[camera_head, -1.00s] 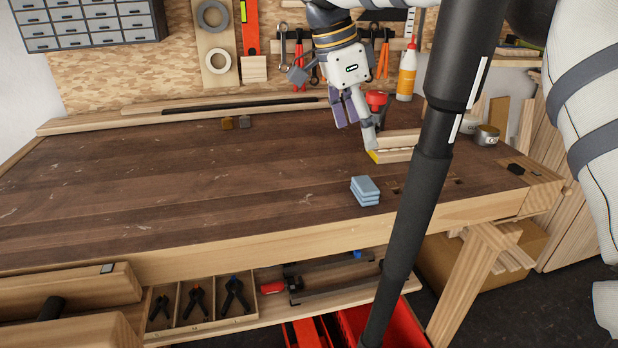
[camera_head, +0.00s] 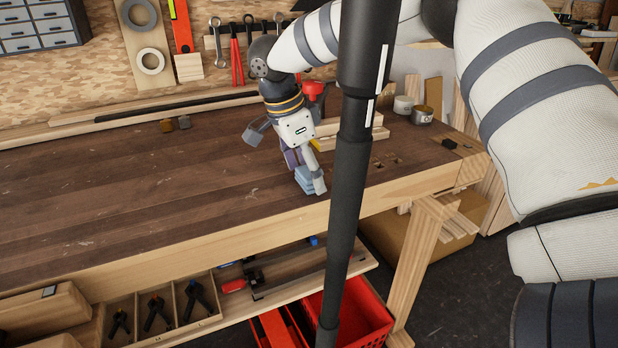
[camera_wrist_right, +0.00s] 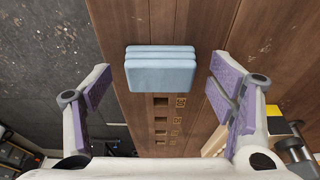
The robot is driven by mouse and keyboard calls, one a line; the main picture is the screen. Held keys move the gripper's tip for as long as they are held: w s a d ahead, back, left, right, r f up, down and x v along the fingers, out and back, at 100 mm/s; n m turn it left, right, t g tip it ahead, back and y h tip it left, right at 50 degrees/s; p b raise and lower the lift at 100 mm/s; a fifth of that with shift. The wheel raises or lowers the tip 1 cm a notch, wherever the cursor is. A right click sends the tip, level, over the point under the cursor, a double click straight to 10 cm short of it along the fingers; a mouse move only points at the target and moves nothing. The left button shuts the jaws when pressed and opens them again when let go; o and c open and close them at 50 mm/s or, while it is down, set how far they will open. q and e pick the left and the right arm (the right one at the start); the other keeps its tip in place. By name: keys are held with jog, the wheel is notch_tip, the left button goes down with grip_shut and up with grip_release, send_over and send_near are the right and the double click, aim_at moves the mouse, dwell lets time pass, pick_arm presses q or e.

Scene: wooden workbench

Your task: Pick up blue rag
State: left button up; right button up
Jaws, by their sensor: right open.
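The blue rag (camera_head: 304,181) is a folded, light-blue stack on the workbench near its front edge. In the head view it is partly hidden behind my right gripper (camera_head: 306,178). In the right wrist view the rag (camera_wrist_right: 161,68) lies ahead, between the lines of the two fingers and a little beyond their tips. My right gripper (camera_wrist_right: 160,85) is open and empty, with purple pads on both sides. It points down at the rag from close above. My left gripper is not in view.
The wooden workbench (camera_head: 130,195) is largely clear to the left. A wooden vise block (camera_head: 350,138) stands beyond the gripper, with cans (camera_head: 421,115) at the back right. Square holes (camera_wrist_right: 161,120) lie in the bench beside the rag. A red crate (camera_head: 355,315) is below.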

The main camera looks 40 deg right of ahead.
aim_at(308, 175)
jog(key=c, duration=1.2)
jog(key=shift+r, duration=0.15)
jog(key=shift+c, duration=0.2)
jog(key=shift+r, duration=0.35)
jog(key=r, duration=0.3)
jog(key=shift+s+a+r, duration=0.2)
jog(key=shift+s+r, duration=0.2)
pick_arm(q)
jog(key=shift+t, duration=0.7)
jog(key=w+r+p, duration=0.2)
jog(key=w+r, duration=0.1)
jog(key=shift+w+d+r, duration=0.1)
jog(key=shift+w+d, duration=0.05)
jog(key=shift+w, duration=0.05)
pick_arm(e)
jog(key=s+a+r, duration=0.2)
jog(key=s+r, duration=0.2)
jog(key=s, duration=0.2)
jog(key=s+a+r, duration=0.3)
jog(key=s+r, duration=0.1)
jog(key=s, duration=0.2)
jog(key=shift+a+r, duration=0.15)
jog(key=shift+a, duration=0.1)
